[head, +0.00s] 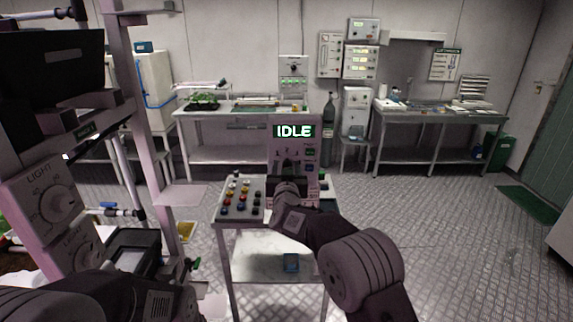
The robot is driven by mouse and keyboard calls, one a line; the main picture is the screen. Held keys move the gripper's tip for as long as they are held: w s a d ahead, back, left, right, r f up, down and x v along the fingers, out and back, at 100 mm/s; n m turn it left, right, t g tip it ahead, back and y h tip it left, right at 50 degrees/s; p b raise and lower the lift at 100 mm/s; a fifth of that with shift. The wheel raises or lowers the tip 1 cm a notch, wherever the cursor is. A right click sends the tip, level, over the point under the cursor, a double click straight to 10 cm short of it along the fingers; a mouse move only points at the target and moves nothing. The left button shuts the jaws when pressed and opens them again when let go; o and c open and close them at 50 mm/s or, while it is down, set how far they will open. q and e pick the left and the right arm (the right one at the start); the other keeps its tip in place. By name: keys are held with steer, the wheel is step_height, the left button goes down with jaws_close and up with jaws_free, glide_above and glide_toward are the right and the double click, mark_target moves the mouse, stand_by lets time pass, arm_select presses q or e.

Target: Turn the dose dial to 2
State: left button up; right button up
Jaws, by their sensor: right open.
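A pale dosing machine (294,121) stands on a small metal cart, with a lit screen (294,131) that reads IDLE. My right gripper (287,168) is in front of the machine's lower panel, below the screen, and is open. The dose dial cannot be made out; the gripper and wrist cover part of the panel. I cannot tell whether the fingers touch anything. A part of my left arm shows at the bottom left, but its gripper does not show.
The cart top (228,214) holds several coloured knobs or buttons left of the machine. A rack post with a LIGHT dial (55,202) stands close on the left. Benches (240,117) line the back wall.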

steer(key=shift+w+d, duration=0.25)
steer(key=shift+a, duration=0.1)
jaws_close()
steer(key=m+b, duration=0.2)
steer(key=m, duration=0.1)
steer(key=shift+f, duration=0.15)
steer(key=m+b, duration=0.3)
steer(key=m, duration=0.3)
steer(key=shift+m+b, duration=0.3)
steer(key=shift+b, duration=0.1)
steer(key=m+b, duration=0.2)
steer(key=m, duration=0.3)
steer(key=shift+b, duration=0.3)
steer(key=shift+m+b, duration=0.9)
steer(key=shift+m, duration=1.6)
